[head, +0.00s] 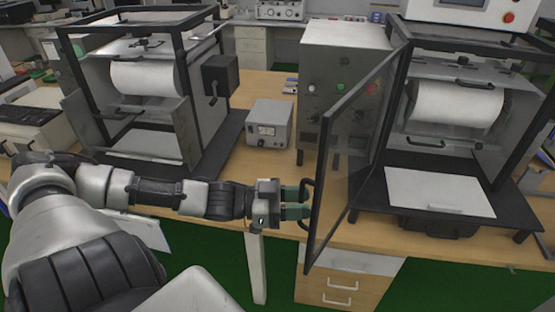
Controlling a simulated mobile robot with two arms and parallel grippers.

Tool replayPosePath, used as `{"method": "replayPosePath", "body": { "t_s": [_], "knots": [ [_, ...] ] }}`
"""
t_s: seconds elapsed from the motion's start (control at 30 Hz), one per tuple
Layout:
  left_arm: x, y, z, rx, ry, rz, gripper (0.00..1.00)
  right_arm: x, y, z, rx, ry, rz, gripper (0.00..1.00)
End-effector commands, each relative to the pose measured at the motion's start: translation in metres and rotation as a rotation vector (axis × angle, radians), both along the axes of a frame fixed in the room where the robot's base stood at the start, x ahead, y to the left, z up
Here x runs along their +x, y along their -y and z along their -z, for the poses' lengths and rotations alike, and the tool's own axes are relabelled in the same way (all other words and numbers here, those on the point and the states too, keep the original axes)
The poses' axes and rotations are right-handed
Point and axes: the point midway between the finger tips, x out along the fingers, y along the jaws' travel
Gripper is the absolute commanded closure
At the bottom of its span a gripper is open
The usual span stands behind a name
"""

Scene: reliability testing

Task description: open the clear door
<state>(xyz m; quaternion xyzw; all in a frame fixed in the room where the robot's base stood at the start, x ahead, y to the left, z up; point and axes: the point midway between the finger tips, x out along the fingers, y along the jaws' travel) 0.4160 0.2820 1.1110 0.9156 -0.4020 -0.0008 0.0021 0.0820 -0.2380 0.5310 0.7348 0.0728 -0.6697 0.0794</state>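The clear door (352,148) is a see-through panel in a dark frame, on the right-hand test machine (455,150). It stands swung out from the machine, with its free edge toward me and the machine's front open behind it. A black bar handle (303,222) sits on its left face. My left gripper (297,203) has green fingers at this handle, one finger on each side of it, and appears shut on it. The finger contact is small and partly hidden. My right gripper is not in view.
A similar machine (190,125) stands on the left of the wooden bench (222,215). A small grey meter box (270,123) and a tall control cabinet (330,60) stand between the machines. Drawers (335,290) are below the door, above green floor.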

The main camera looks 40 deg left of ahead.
Motion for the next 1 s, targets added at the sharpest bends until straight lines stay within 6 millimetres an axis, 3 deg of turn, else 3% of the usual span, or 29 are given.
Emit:
{"method": "replayPosePath", "body": {
  "t_s": [0.27,0.7,1.0],
  "knots": [
    [-0.017,-0.018,-0.002,0.003,-0.007,0.000,0.64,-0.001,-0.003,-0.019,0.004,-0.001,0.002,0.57],
    [-0.060,-0.066,-0.004,0.003,-0.004,-0.003,0.64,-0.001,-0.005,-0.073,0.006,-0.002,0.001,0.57],
    [-0.070,-0.077,0.000,0.001,-0.001,-0.001,0.64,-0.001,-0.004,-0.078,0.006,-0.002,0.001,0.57]
  ]
}}
